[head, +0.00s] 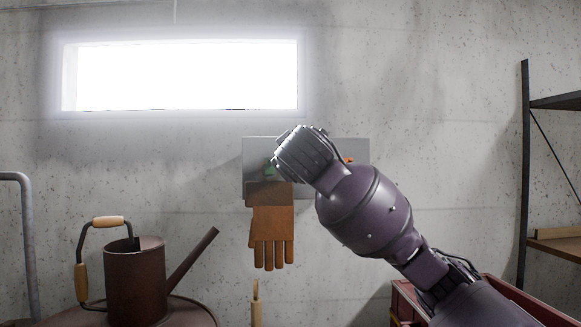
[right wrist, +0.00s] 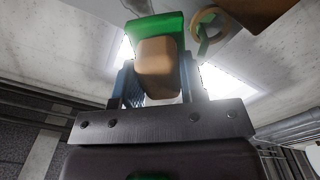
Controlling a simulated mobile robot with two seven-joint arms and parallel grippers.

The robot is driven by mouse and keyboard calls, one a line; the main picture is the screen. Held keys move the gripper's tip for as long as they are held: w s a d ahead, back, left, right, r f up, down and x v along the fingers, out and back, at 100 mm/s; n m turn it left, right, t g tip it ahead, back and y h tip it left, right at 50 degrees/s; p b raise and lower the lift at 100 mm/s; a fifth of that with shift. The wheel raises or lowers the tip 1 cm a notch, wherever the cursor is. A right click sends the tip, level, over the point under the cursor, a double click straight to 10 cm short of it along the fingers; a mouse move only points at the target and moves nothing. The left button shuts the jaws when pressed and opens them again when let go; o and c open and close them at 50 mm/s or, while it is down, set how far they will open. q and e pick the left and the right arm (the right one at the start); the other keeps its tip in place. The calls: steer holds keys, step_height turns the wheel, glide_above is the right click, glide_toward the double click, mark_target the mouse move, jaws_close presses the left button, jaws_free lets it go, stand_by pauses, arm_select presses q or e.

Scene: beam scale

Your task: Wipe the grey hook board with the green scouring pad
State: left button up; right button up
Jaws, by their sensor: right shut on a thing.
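The grey hook board (head: 309,147) is fixed to the concrete wall in the head view, partly hidden behind my right gripper (head: 288,158). A brown-orange glove (head: 272,226) hangs at its lower left. A small orange-red item (head: 348,159) shows on its right part. A bit of the green scouring pad (head: 270,171) shows at my right gripper, in front of the board. In the right wrist view the pad (right wrist: 155,27) sits beyond a tan block (right wrist: 156,56) held between the fingers of my right gripper (right wrist: 157,80). I cannot tell whether the pad touches the board. My left gripper is out of view.
A ring-shaped tan item (right wrist: 210,27) is close to the pad in the right wrist view. A rusty watering can (head: 136,280) stands on a round top at lower left. A dark shelf rack (head: 525,170) is at right, and a red box (head: 512,292) below it.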

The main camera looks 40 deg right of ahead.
steer(key=shift+f+b+x, duration=0.2)
steer(key=shift+b+x, duration=0.65)
steer(key=shift+x, duration=1.1)
steer(key=shift+w+d, duration=0.15)
steer(key=shift+w, duration=0.1)
steer(key=shift+w+d+r+b, duration=0.15)
steer(key=shift+w+d+b, duration=0.15)
steer(key=shift+w+d, duration=0.1)
steer(key=shift+x, duration=0.9)
